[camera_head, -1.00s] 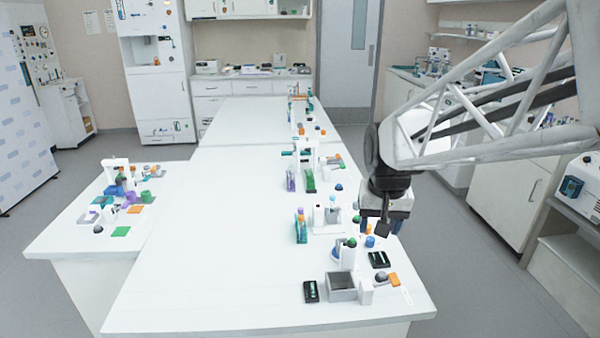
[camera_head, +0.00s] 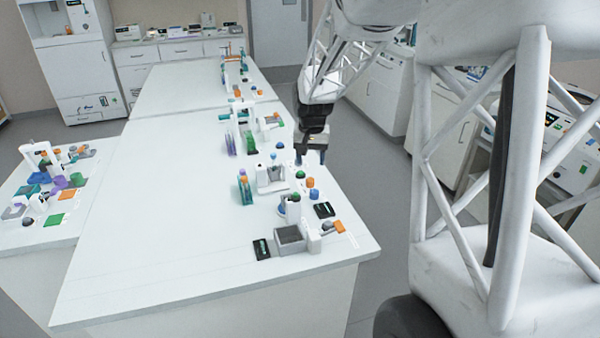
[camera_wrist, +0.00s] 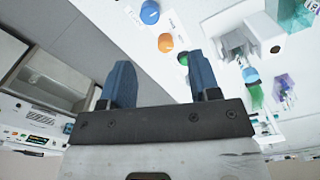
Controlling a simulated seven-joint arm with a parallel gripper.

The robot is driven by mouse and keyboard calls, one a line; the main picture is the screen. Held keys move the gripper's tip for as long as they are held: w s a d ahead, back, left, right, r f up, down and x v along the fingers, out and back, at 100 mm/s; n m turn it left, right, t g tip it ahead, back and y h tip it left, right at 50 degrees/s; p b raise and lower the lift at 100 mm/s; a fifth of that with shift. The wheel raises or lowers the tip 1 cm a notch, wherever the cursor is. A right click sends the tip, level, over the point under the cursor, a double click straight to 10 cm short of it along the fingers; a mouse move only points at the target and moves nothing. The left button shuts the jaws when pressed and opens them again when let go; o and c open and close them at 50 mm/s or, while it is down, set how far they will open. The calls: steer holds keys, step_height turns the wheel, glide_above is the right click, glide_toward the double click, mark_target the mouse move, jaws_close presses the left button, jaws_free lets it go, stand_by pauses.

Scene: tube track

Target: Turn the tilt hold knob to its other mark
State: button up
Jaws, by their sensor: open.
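A row of three small round knobs stands near the right edge of the long white bench: green (camera_head: 299,174), orange (camera_head: 309,182) and blue (camera_head: 314,194). I cannot tell which of them, if any, is the tilt hold knob; no label or mark is readable. The wrist view also shows the blue knob (camera_wrist: 150,12), the orange knob (camera_wrist: 166,43) and part of the green knob (camera_wrist: 183,59) beside a finger. My gripper (camera_head: 311,157) is above the bench's right edge, just beyond the row. Its blue fingers (camera_wrist: 162,80) are apart with nothing between them.
A white stand (camera_head: 272,178) is left of the knobs. A grey open box (camera_head: 290,238), a black panel (camera_head: 324,210) and an orange-ended part (camera_head: 338,227) are nearer. The bench's left half (camera_head: 150,220) is clear. A side table (camera_head: 30,235) carries several parts.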

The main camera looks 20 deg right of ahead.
glide_above(310, 179)
steer(key=shift+m, duration=0.3)
step_height(310, 179, down, 5)
steer(key=shift+r, duration=0.1)
steer(key=shift+f, duration=3.9)
steer(key=shift+c, duration=0.4)
steer(key=c, duration=0.8)
steer(key=shift+c, duration=0.2)
